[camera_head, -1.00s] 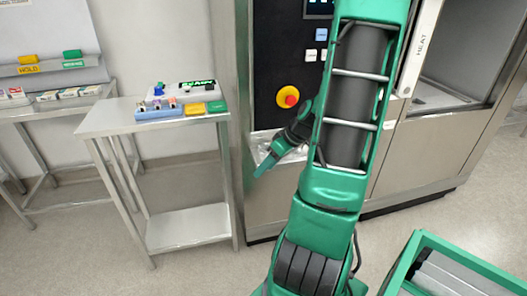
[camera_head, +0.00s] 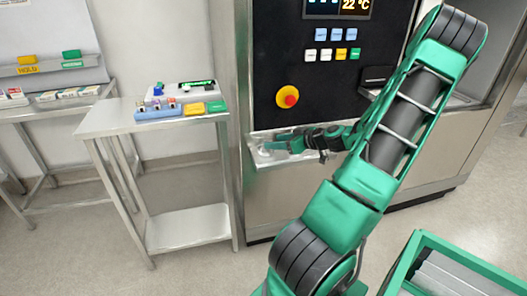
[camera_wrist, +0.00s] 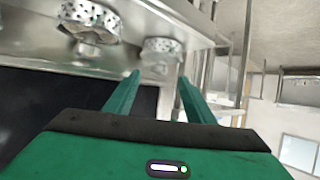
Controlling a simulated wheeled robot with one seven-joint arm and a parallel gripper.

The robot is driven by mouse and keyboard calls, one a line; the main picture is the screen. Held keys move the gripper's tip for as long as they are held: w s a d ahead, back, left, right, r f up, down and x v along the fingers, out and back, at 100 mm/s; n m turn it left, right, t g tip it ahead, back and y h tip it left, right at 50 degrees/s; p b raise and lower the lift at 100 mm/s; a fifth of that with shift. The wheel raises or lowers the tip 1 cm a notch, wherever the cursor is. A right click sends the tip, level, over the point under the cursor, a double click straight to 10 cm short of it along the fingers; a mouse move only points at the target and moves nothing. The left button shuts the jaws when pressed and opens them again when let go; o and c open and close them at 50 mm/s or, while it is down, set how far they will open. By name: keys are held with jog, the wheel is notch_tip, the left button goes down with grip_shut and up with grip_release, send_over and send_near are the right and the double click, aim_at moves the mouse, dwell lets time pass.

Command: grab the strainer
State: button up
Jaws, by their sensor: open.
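Two perforated metal strainers show on a steel ledge in the wrist view. One strainer (camera_wrist: 163,46) lies just beyond my fingertips, roughly in line with the gap between them. The other strainer (camera_wrist: 92,17) is at the upper left, with brownish matter on it. My gripper (camera_wrist: 158,78) is open, with nothing between its two green fingers. In the head view my gripper (camera_head: 268,147) points left over the small ledge below the control panel. The strainers cannot be made out clearly there.
The steel ledge (camera_head: 268,161) juts from the machine's front, under a dark panel with a red knob (camera_head: 288,97). A steel side table (camera_head: 100,123) with small boxes stands to the left. A green-framed cart (camera_head: 475,262) is at the lower right. Floor between them is clear.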

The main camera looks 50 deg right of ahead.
aim_at(267, 141)
jog(key=shift+x, duration=3.1)
jog(key=shift+w+r, duration=0.1)
jog(key=c, duration=1.2)
